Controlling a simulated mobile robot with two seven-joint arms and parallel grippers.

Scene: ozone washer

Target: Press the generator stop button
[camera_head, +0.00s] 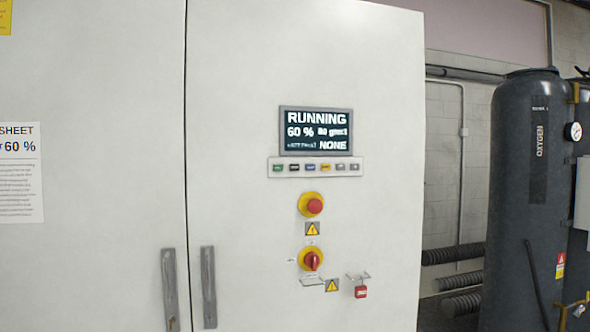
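The generator cabinet (240,120) is a tall white box with a dark display (316,131) reading "RUNNING", "60 %" and "NONE". Below the display is a strip with a row of small coloured buttons (314,167); their labels are too small to read, so I cannot tell which one is stop. Under it is a red mushroom button (315,206) on a yellow base. Lower down is a red rotary switch (312,261) on a yellow plate. Neither of my grippers is in view.
Two grey vertical handles (209,287) stand at the lower cabinet doors. A red padlock (361,292) hangs right of the switch. A dark oxygen tank (515,220) and ribbed pipes (455,253) are at the right. The space before the panel looks clear.

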